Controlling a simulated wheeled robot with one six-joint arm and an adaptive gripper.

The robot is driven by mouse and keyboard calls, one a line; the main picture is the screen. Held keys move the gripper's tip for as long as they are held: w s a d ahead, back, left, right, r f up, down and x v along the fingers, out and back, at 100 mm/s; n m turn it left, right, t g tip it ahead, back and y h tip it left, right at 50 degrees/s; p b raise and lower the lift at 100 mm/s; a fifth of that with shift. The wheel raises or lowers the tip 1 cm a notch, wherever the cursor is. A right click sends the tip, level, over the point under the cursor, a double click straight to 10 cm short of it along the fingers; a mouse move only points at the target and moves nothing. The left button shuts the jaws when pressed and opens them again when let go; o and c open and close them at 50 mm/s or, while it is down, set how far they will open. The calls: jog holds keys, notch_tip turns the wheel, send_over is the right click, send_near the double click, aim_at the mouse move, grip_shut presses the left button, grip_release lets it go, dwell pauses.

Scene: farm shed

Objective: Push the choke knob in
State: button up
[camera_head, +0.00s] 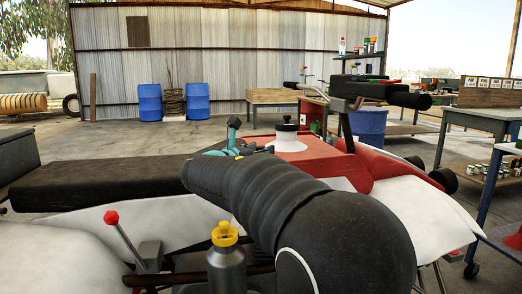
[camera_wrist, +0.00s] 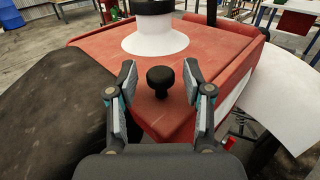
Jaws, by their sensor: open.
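The choke knob (camera_wrist: 160,79) is a small black round knob on a short stem. In the wrist view it stands up from the red panel (camera_wrist: 95,43) of the vehicle. My gripper (camera_wrist: 158,82) is open, with one finger on each side of the knob and visible gaps to both. The knob's stem runs down into the red surface; how far it sticks out is hard to tell. In the head view my gripper (camera_head: 232,140) is partly hidden behind my arm, near the red panel (camera_head: 310,150), and the knob cannot be made out.
A black cap on a white collar (camera_wrist: 155,38) stands just beyond the knob. A dark seat (camera_wrist: 50,110) lies to the left. Handlebars (camera_head: 375,92) rise behind the red panel. A red-tipped lever (camera_head: 112,218) and a yellow-capped bottle-like part (camera_head: 225,235) stand near my arm.

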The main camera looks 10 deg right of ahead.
jog(key=v, duration=1.1)
jog(key=shift+a, duration=0.1)
